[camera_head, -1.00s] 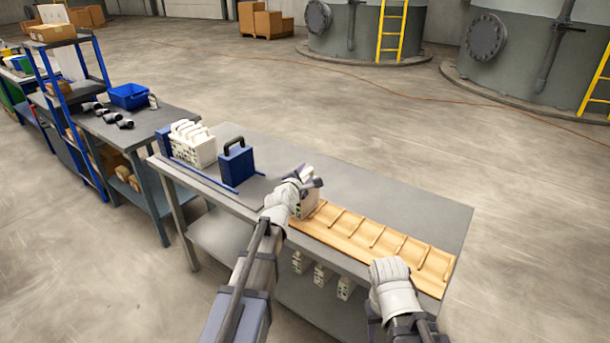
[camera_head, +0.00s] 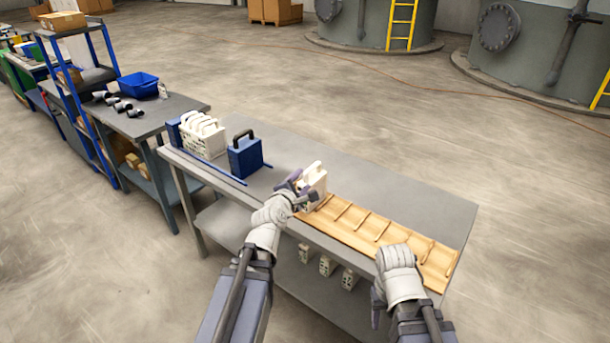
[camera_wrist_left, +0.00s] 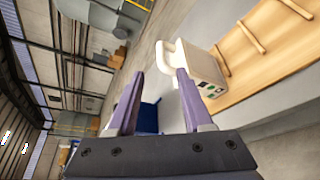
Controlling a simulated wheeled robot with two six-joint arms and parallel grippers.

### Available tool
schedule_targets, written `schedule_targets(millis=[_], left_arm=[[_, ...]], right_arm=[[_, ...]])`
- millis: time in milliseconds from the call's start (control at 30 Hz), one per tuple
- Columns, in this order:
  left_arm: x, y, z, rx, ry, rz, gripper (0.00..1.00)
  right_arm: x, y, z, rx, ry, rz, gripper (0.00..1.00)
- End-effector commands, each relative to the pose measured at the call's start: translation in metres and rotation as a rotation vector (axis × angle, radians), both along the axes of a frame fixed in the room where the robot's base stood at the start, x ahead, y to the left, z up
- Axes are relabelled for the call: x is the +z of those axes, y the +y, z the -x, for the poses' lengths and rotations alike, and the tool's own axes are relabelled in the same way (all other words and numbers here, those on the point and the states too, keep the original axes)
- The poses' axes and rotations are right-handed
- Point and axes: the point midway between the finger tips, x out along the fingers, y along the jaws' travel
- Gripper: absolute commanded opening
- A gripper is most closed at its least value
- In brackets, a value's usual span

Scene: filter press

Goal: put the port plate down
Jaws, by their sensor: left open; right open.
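The port plate (camera_head: 314,184) is a white block with a loop handle on top. It stands upright at the left end of the wooden rack (camera_head: 372,232) on the grey table. In the left wrist view the plate (camera_wrist_left: 207,72) shows its handle and green and dark marks. My left gripper (camera_head: 296,187) is open just left of the plate, and its fingers in the left wrist view (camera_wrist_left: 153,90) are apart with nothing between them. My right gripper (camera_head: 396,262) is over the front edge of the rack toward its right end; its fingertips are hidden.
A blue block with a handle (camera_head: 245,158) and a group of white plates (camera_head: 202,136) stand on the table's left part, beside a blue rail (camera_head: 215,171). More white plates (camera_head: 327,266) are on the lower shelf. The table top (camera_head: 400,190) behind the rack is clear.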

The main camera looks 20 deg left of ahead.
Motion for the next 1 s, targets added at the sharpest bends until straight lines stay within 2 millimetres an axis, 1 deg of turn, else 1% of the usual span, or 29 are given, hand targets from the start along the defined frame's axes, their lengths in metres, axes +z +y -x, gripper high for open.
schedule_targets(millis=[100, 300, 367, 433, 467, 533, 567, 600, 633, 667, 700, 733, 767, 800, 833, 900, 1000], left_arm=[[0.001, 0.0, 0.004, 0.0, 0.0, 0.001, 0.51], [0.001, 0.0, 0.004, 0.0, 0.001, 0.001, 0.51], [-0.001, -0.003, 0.004, -0.012, 0.008, -0.012, 0.51], [-0.009, -0.02, 0.006, -0.068, 0.044, -0.075, 0.51], [-0.016, -0.031, 0.008, -0.111, 0.071, -0.124, 0.51], [-0.038, -0.067, 0.019, -0.261, 0.155, -0.293, 0.51], [-0.05, -0.085, 0.026, -0.344, 0.198, -0.383, 0.51], [-0.068, -0.108, 0.04, -0.47, 0.256, -0.517, 0.51], [-0.081, -0.124, 0.052, -0.571, 0.3, -0.621, 0.51], [-0.095, -0.139, 0.066, -0.678, 0.341, -0.726, 0.51], [-0.111, -0.154, 0.085, -0.819, 0.391, -0.859, 0.51], [-0.122, -0.163, 0.1, -0.925, 0.424, -0.955, 0.51], [-0.132, -0.17, 0.116, -1.03, 0.455, -1.046, 0.51], [-0.143, -0.177, 0.136, -1.169, 0.492, -1.155, 0.51], [-0.149, -0.18, 0.151, -1.268, 0.517, -1.231, 0.51], [-0.16, -0.182, 0.182, -1.484, 0.568, -1.375, 0.51], [-0.166, -0.179, 0.216, -1.735, 0.619, -1.513, 0.51]], right_arm=[[0.001, 0.0, 0.0, 0.0, 0.0, 0.0, 0.5], [0.001, 0.0, 0.0, 0.0, 0.0, 0.0, 0.5], [0.001, 0.0, 0.0, 0.0, 0.0, 0.0, 0.5], [0.001, 0.0, 0.0, 0.0, 0.0, 0.0, 0.5], [0.001, 0.0, 0.0, 0.0, 0.0, 0.0, 0.5], [0.001, 0.0, 0.0, 0.0, 0.0, 0.0, 0.5], [0.001, 0.0, 0.0, 0.0, 0.0, 0.0, 0.5], [0.001, 0.0, 0.0, 0.0, 0.0, 0.0, 0.5], [0.001, 0.0, 0.0, 0.0, 0.0, 0.0, 0.5], [0.001, 0.0, 0.0, 0.0, 0.0, 0.0, 0.5], [0.001, 0.0, 0.0, 0.0, 0.0, 0.0, 0.5], [0.001, 0.0, 0.0, 0.0, 0.0, 0.0, 0.5], [0.001, 0.0, 0.0, 0.0, 0.0, 0.0, 0.5], [0.001, 0.0, 0.0, 0.0, 0.0, 0.0, 0.5], [0.001, 0.0, 0.0, 0.0, 0.0, 0.0, 0.5], [0.001, 0.0, 0.0, 0.0, 0.0, 0.0, 0.5], [0.001, 0.0, 0.0, 0.0, 0.0, 0.0, 0.5]])
